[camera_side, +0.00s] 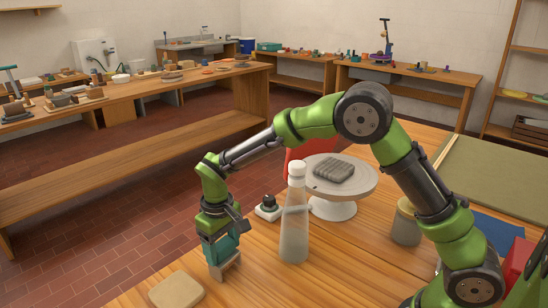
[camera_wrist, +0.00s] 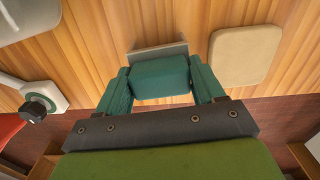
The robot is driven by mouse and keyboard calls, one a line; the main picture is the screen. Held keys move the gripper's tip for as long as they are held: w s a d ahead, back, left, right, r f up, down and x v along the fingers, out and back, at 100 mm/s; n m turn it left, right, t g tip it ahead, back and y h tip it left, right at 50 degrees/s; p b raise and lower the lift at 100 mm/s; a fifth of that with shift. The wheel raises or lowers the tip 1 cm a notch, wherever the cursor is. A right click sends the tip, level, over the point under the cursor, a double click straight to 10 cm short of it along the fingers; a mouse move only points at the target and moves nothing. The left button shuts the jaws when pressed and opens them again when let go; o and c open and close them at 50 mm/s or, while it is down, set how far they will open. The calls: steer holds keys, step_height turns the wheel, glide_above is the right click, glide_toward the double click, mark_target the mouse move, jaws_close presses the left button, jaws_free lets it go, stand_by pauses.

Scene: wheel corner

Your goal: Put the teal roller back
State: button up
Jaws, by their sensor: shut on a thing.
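My gripper (camera_side: 221,248) is low at the left edge of the wooden table, pointing down. In the wrist view its two teal fingers (camera_wrist: 162,88) are shut on the teal roller (camera_wrist: 160,74), one at each end. The roller looks like a short, thick teal block with rounded edges. A grey, bracket-like piece (camera_wrist: 152,50) shows just beyond the roller, and a grey piece (camera_side: 226,267) also shows under the fingers in the side view. I cannot tell whether the roller touches it or is apart from it.
A beige rounded pad (camera_side: 176,290) lies near my gripper, toward the front. A tall translucent bottle (camera_side: 294,225) stands close on the right. Behind it are a black-knobbed white base (camera_side: 268,205) and a round white wheel (camera_side: 335,205) bearing a grey ridged slab (camera_side: 334,171).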

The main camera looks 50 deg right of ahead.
steer(key=shift+f, duration=0.1)
steer(key=shift+f, duration=0.15)
steer(key=o, duration=1.7)
step_height(320, 180, up, 17)
steer(key=s+d+r+m+t+y, duration=0.1)
steer(key=s+d+r+m+t, duration=0.15)
steer(key=s+d+r, duration=0.5)
steer(key=s+d+f+t, duration=0.1)
steer(key=s, duration=0.3)
steer(key=s+d+f+m+t, duration=0.1)
steer(key=s+f+t, duration=0.1)
steer(key=s, duration=0.3)
steer(key=s+d+f+m+t+y, duration=0.1)
steer(key=s+f, duration=0.1)
steer(key=s, duration=0.3)
steer(key=shift+s+d+f+m+t, duration=0.2)
steer(key=shift+f+m+t, duration=0.05)
steer(key=shift+t, duration=0.1)
